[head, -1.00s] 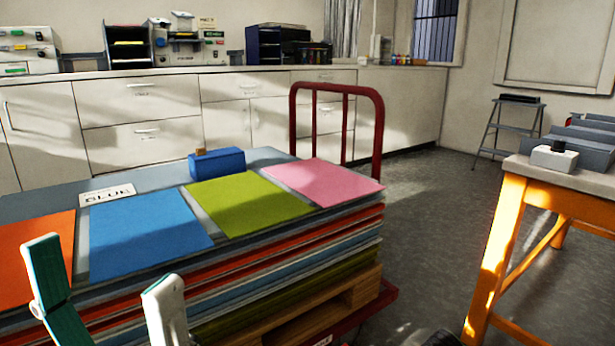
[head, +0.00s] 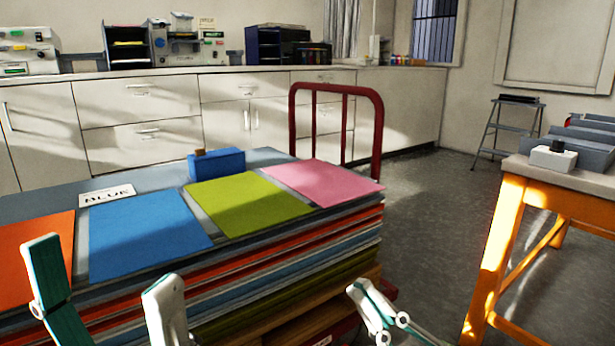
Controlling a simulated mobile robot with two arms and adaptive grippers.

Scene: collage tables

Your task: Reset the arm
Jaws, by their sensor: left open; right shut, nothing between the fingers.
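My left gripper (head: 103,270) is at the lower left in the head view. Its two white and teal fingers are spread apart with nothing between them, in front of the stacked sheets. My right gripper (head: 362,292) shows at the bottom, right of centre, in front of the lower right corner of the stack. Its fingers are together and hold nothing. The rest of both arms is mostly outside the picture.
A cart with a red handle (head: 378,120) bears stacked sheets with orange (head: 30,255), blue (head: 145,235), green (head: 247,203) and pink (head: 320,182) tops. An orange-legged table (head: 497,250) stands right, with open floor (head: 430,215) between.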

